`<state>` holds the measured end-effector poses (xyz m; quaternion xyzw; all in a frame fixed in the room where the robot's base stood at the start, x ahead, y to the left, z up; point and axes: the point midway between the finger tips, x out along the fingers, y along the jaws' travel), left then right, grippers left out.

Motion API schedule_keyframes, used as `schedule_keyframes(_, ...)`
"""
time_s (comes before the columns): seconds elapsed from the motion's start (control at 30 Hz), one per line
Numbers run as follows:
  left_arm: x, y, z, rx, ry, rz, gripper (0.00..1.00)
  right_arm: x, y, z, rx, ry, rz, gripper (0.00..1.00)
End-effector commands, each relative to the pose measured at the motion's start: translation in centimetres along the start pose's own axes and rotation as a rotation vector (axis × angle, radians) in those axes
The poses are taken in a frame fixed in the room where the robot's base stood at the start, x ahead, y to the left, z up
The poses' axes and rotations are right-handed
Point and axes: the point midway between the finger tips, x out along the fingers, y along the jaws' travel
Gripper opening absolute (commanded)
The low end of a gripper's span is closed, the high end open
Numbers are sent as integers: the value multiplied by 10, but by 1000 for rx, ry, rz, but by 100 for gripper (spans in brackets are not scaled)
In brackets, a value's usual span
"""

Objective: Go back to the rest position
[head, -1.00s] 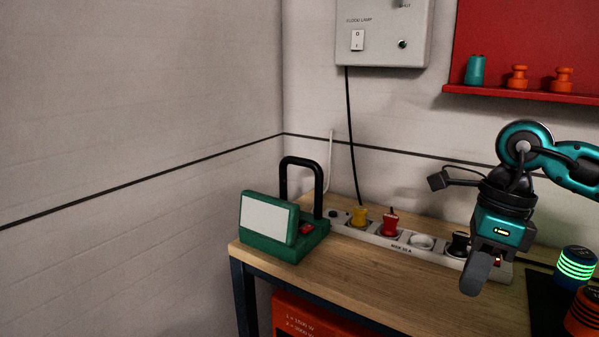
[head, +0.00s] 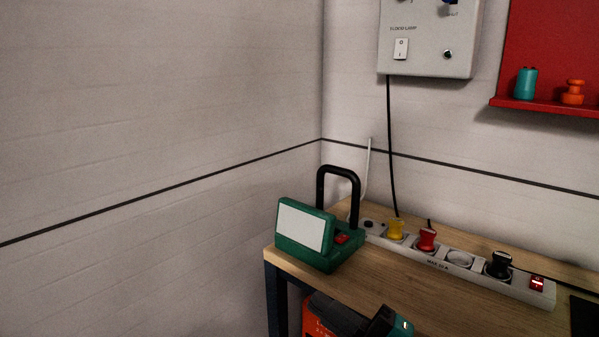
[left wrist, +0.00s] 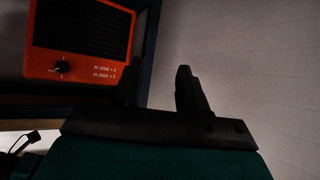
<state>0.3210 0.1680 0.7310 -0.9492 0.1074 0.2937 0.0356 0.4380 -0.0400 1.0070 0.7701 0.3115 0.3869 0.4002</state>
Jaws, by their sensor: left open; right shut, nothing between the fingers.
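My right gripper (head: 338,316) is at the bottom edge of the head view, low in front of the wooden table. Its dark finger points left from a teal body that the frame cuts off. It is shut, with nothing seen in it. My left gripper is not in the head view. In the left wrist view my left gripper (left wrist: 162,88) shows two dark, separated fingers with nothing between them; it is open. An orange heater-like box (left wrist: 80,42) with a black grille and a knob is beyond it, at upper left.
The wooden table (head: 440,310) carries a green floodlight (head: 305,228) with a black handle and a white power strip (head: 450,262) with yellow, red and black plugs. A grey switch box (head: 428,60) and a red shelf (head: 545,106) are on the wall. The left side is bare wall.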

Motion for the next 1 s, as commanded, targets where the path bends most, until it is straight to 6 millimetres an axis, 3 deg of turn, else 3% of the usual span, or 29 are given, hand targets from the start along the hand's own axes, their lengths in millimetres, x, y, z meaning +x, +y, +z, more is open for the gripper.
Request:
schedule_keyframes(0.17, -3, -3, 0, 2, -2, -7, 43, -61, -44, 53, 389, -435, 109, 0)
schedule_keyframes(0.27, -4, -4, 2, 3, -4, -11, 43, -113, -82, 72, 601, -687, 147, 0)
schedule_keyframes(0.4, -6, -6, 3, 4, -5, -16, 43, -189, -136, 75, 854, -997, 179, 0)
schedule_keyframes(0.53, -6, -7, 3, 5, -5, -19, 43, -238, -171, 63, 1002, -1181, 191, 0)
schedule_keyframes(0.7, -7, -8, 4, 6, -5, -20, 43, -265, -189, 53, 1079, -1280, 196, 0)
schedule_keyframes(1.0, -7, -8, 4, 6, -5, -20, 43, -265, -189, 53, 1080, -1282, 196, 0)
